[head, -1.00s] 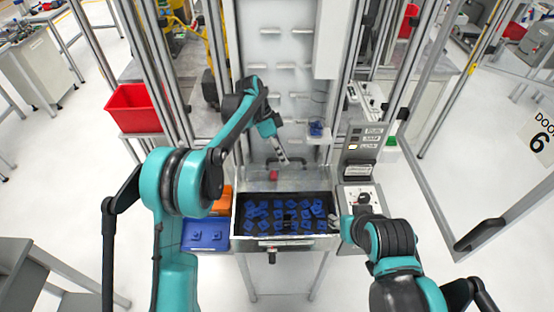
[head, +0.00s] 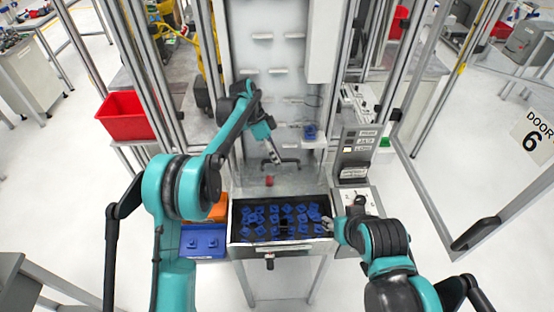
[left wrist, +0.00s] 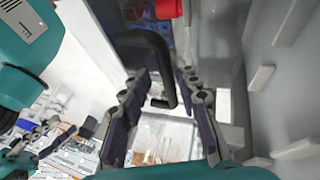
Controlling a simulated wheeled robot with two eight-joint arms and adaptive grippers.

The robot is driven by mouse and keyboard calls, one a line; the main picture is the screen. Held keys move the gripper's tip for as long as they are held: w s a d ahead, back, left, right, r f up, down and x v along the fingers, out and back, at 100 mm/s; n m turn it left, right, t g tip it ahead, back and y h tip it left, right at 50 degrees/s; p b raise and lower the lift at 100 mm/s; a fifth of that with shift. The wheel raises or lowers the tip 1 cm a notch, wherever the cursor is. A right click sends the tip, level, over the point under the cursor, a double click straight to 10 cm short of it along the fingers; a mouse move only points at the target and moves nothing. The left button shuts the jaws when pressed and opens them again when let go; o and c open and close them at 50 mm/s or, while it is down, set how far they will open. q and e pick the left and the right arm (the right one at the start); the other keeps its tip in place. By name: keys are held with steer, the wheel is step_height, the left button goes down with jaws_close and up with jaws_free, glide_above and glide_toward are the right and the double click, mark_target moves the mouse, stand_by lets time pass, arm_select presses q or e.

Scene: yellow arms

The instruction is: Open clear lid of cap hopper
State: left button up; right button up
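The cap hopper (head: 233,231) stands in front of me, a dark bin with several blue caps inside. Its clear lid (head: 300,181) shows as a pale see-through panel behind the bin. A black handle (head: 290,161) is at the lid's back. My left gripper (head: 273,152) points down at the handle. In the left wrist view, the black handle (left wrist: 150,45) reaches between the open, spread fingers of the left gripper (left wrist: 165,105); I cannot tell whether they touch it. My right gripper (head: 328,223) is at the bin's right edge, too small to read.
A red knob (head: 269,180) is at the lid. A control box (head: 353,150) stands to the right, a red bin (head: 127,115) to the left. Blue (head: 203,241) and orange (head: 220,208) bins sit left of the hopper. Metal posts frame the station.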

arm_select(q)
steer(key=shift+r, duration=0.15)
step_height(320, 180, up, 10)
stand_by(0.3)
steer(key=shift+a, duration=0.1)
stand_by(0.3)
steer(key=s+a+f+n+t+y+b, duration=0.2)
steer(key=s+a+n+t+b, duration=0.45)
steer(key=s+a+n, duration=0.55)
steer(key=s+a+f+n+t+y+b, duration=0.1)
steer(key=s+a+f+n+t+b, duration=0.1)
steer(key=s+a+f, duration=0.2)
steer(key=s+a+f+n+t+y+b, duration=0.1)
steer(key=s+a+f+n+t+b, duration=0.1)
steer(key=s+a+f, duration=0.3)
steer(key=s+f+n+b, duration=0.1)
steer(key=s+f, duration=0.3)
steer(key=s, duration=0.2)
steer(key=shift+a+f+y, duration=0.25)
steer(key=shift+y, duration=0.05)
